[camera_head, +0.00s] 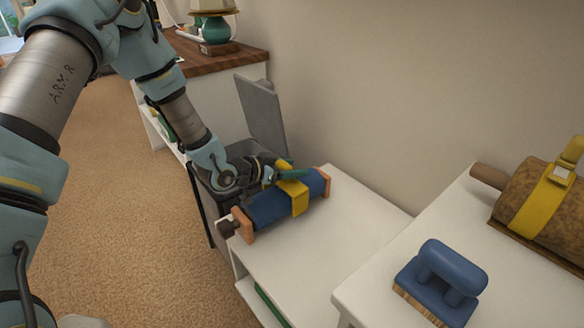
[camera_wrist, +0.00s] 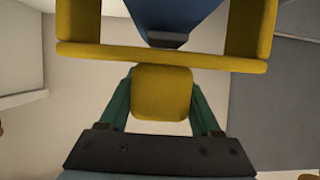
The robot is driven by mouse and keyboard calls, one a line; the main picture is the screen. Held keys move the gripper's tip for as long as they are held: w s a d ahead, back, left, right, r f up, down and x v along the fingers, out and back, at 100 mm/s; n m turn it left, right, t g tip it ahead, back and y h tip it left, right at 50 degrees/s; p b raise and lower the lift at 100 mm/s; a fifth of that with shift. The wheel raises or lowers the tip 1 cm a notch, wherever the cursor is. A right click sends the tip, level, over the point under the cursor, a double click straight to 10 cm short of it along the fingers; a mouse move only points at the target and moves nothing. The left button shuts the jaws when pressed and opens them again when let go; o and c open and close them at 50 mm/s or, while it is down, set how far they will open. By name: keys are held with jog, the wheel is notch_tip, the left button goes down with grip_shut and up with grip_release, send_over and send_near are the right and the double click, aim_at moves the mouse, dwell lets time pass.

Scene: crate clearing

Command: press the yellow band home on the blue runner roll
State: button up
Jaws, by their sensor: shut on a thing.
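The blue runner roll (camera_head: 262,208) lies on the low white cabinet between two orange end blocks. The yellow band (camera_head: 300,200) straddles the roll, with one leg hanging over its near side. In the wrist view the band's bar (camera_wrist: 160,58) crosses the picture, and part of the blue roll (camera_wrist: 170,15) shows between its two legs. My gripper (camera_head: 288,175) is above the roll. Its green fingers (camera_wrist: 160,95) are shut on the band's yellow knob. The band's far side is hidden, and I cannot tell how tightly it sits.
A dark bin with a raised grey lid (camera_head: 262,113) stands behind my gripper. On the white table at right are a blue-handled block (camera_head: 442,275) and a brown roll (camera_head: 522,195) with a yellow strap. The cabinet top (camera_head: 345,230) right of the blue roll is clear.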

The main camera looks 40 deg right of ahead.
jog(key=shift+f+b, duration=0.3)
jog(key=shift+f, duration=0.15)
jog(key=o, duration=1.5)
jog(key=shift+c, duration=0.2)
